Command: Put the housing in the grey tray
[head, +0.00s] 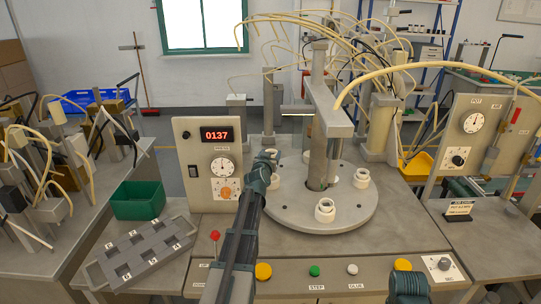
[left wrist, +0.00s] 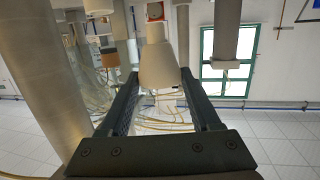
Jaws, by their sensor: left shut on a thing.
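My left gripper (head: 268,160) is at the left edge of the round turntable (head: 285,205), above its surface. In the left wrist view its two dark fingers (left wrist: 160,78) are shut on a cream, tapered housing (left wrist: 157,65). In the head view the held housing is mostly hidden by the gripper.
A central post with an arm (head: 328,110) rises there.

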